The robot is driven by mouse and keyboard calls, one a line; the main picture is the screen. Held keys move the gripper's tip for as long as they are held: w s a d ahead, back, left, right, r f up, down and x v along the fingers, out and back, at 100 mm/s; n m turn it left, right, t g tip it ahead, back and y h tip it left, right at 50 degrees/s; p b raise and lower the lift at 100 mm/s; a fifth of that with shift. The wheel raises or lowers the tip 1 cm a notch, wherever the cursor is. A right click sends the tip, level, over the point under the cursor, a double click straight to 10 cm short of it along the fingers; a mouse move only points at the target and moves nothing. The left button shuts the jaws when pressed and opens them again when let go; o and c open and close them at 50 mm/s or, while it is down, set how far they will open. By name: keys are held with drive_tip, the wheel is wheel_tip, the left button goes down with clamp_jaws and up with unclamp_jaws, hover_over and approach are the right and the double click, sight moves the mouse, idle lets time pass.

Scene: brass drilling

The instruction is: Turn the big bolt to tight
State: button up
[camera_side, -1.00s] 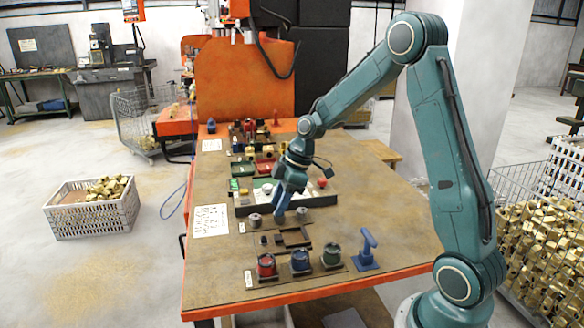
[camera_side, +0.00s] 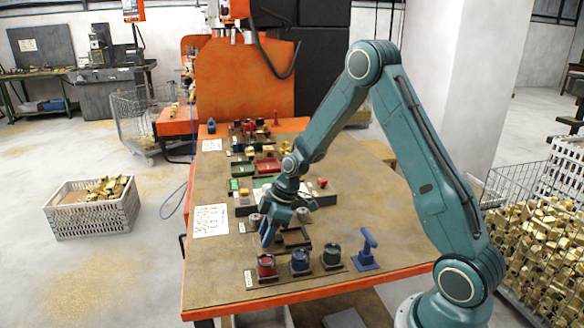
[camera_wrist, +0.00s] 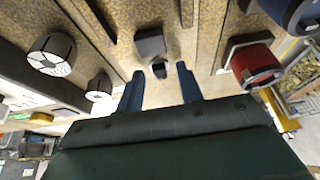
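My gripper (camera_side: 268,236) hangs low over the table, fingers pointing down at the small fixture behind the row of coloured pots. In the wrist view my gripper (camera_wrist: 160,72) is open, its two blue fingers apart with nothing held between them. A larger dark block (camera_wrist: 150,42) lies just beyond the fingertips, and a smaller dark piece (camera_wrist: 159,70) shows between them. I cannot tell for certain which is the big bolt. In the side view my fingers hide this spot.
Red (camera_side: 266,266), blue (camera_side: 300,261) and green (camera_side: 332,255) pots stand in a row in front. Two grey round pieces with pale tops, one nearer (camera_wrist: 52,52) and one farther (camera_wrist: 98,90), stand at left in the wrist view.

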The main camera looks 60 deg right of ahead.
clamp_jaws()
drive_tip(key=shift+m, duration=0.3)
drive_tip(key=m, duration=0.2)
drive_tip(key=m+h, duration=0.1)
drive_tip(key=m, duration=0.1)
drive_tip(key=shift+s+a+f+t+h, duration=0.1)
drive_tip(key=shift+s+a+t+h, duration=0.1)
drive_tip(key=shift+t+h, duration=0.15)
drive_tip(key=m+h, duration=0.1)
drive_tip(key=m, duration=0.2)
drive_tip(key=m+h, duration=0.1)
drive_tip(key=m, duration=0.1)
drive_tip(key=shift+a+m+t, duration=0.2)
drive_tip(key=shift+m+t, duration=0.05)
drive_tip(key=shift+m, duration=0.15)
